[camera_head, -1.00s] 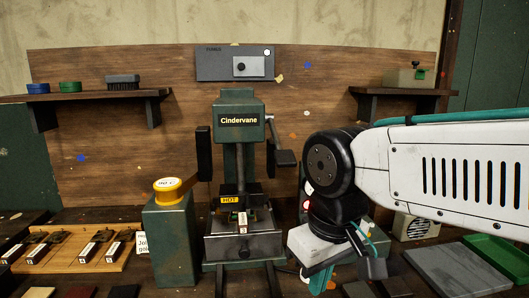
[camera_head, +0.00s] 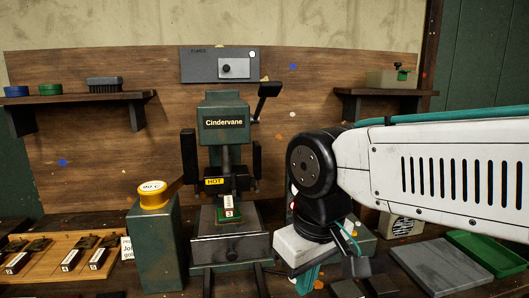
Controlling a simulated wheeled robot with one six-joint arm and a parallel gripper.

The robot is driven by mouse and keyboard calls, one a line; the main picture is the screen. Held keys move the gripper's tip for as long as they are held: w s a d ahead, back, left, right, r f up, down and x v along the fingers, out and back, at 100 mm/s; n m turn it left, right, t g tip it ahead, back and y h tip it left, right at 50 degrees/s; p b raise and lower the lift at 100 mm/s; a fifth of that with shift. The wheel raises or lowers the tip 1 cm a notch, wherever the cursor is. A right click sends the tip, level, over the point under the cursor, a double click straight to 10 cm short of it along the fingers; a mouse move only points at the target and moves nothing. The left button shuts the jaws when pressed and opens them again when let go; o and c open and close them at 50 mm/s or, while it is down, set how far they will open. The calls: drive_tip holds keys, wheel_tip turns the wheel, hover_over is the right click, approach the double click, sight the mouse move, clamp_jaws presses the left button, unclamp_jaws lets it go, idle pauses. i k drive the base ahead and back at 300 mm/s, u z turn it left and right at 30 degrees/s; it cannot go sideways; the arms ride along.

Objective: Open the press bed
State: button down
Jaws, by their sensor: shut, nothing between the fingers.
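The green press labelled Cindervane (camera_head: 223,123) stands at centre, upright. Its black lever (camera_head: 264,97) points up at the right of the head. A small green piece with a white-and-red numbered tag (camera_head: 229,211) sits at the bed below the plate. My gripper (camera_head: 357,267) is low, to the right of the bed and apart from it. It is shut and empty, partly hidden by its own body.
A green post with a yellow-rimmed cap (camera_head: 154,194) stands close left of the press. A wooden tray (camera_head: 45,262) with several tagged pieces lies at the left. A grey slab (camera_head: 440,268) and a green tray (camera_head: 486,252) lie at the right.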

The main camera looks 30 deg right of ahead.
sight(244, 239)
drive_tip(key=k, duration=1)
drive_tip(key=z, duration=1.35)
drive_tip(key=i, duration=0.9)
drive_tip(key=u, duration=2.6)
